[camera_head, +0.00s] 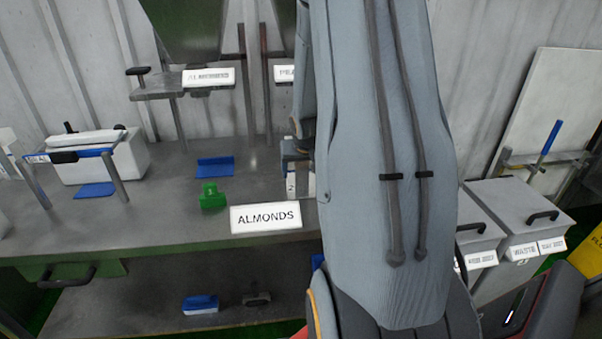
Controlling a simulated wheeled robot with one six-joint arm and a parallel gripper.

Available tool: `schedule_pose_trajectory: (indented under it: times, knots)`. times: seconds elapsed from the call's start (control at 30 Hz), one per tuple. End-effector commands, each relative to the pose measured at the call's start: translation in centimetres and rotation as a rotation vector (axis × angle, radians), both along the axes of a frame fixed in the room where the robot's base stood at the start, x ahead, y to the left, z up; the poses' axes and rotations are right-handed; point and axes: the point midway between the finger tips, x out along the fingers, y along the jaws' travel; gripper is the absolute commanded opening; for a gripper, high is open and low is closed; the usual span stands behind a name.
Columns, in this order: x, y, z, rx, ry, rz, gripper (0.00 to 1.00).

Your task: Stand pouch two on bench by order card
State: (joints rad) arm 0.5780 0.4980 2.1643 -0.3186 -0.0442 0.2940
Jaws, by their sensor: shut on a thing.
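A white order card (265,217) reading "ALMONDS" stands at the front edge of the grey bench (150,222). Just behind it and to the right, my gripper (292,165) points down, mostly hidden by my own arm. It is shut on a pale pouch (291,185) with dark marks, of which only a narrow strip shows. The pouch is low over the bench, and I cannot tell whether its base touches. Its number cannot be read.
A green block (212,197) stands left of the card, with a blue piece (215,167) behind it. A white box (105,158) and a blue-railed frame (75,155) are at left. Grey lidded bins (520,215) stand at right. Bare bench lies left of the green block.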

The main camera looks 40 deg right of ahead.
Motion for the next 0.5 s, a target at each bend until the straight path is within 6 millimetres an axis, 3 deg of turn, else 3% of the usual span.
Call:
schedule_pose_trajectory:
  times: [0.23, 0.27, 0.37, 0.5]
  knots:
    - [0.05, -0.05, -0.14, -0.001, -0.002, -0.001, 0.11]
    - [-0.01, -0.02, -0.23, 0.000, 0.000, 0.000, 0.72]
    - [-0.02, -0.03, -0.14, 0.000, 0.000, 0.000, 0.89]
    - [-0.02, -0.03, -0.14, 0.000, 0.000, 0.000, 0.89]
